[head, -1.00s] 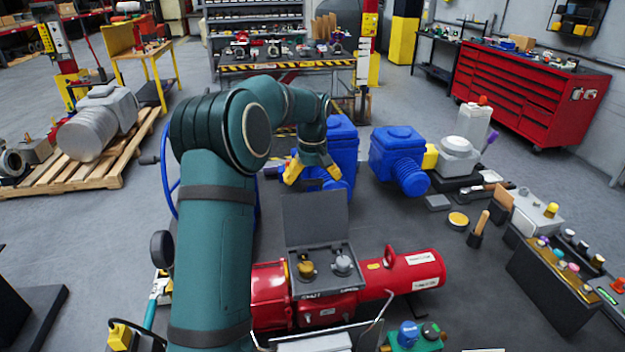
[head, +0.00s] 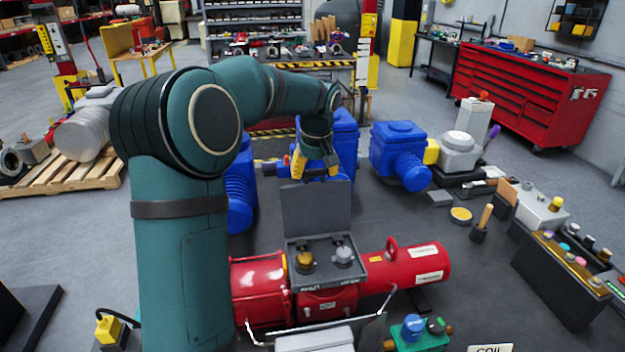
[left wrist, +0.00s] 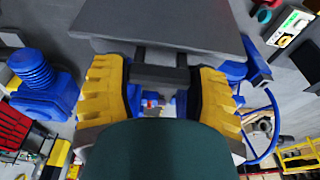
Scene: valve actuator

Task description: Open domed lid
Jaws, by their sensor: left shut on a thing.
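The grey lid (head: 315,208) stands raised at the back of a grey box (head: 330,265) on the red actuator (head: 405,276). From here the lid looks like a flat panel; I cannot make out a dome. My left gripper (head: 316,168) is at the lid's top edge, on its far side. In the left wrist view, the yellow fingers (left wrist: 160,95) are on both sides of a dark grip piece (left wrist: 160,76) at the edge of the lid (left wrist: 165,22). The gripper is shut on this piece. My right gripper is in neither view.
Two knobs, one brass (head: 305,260) and one grey (head: 343,256), sit on the open box. Blue actuators (head: 400,150) stand behind. A green box (head: 415,335) with knobs is at front right. Loose parts and a panel (head: 565,265) lie to the right.

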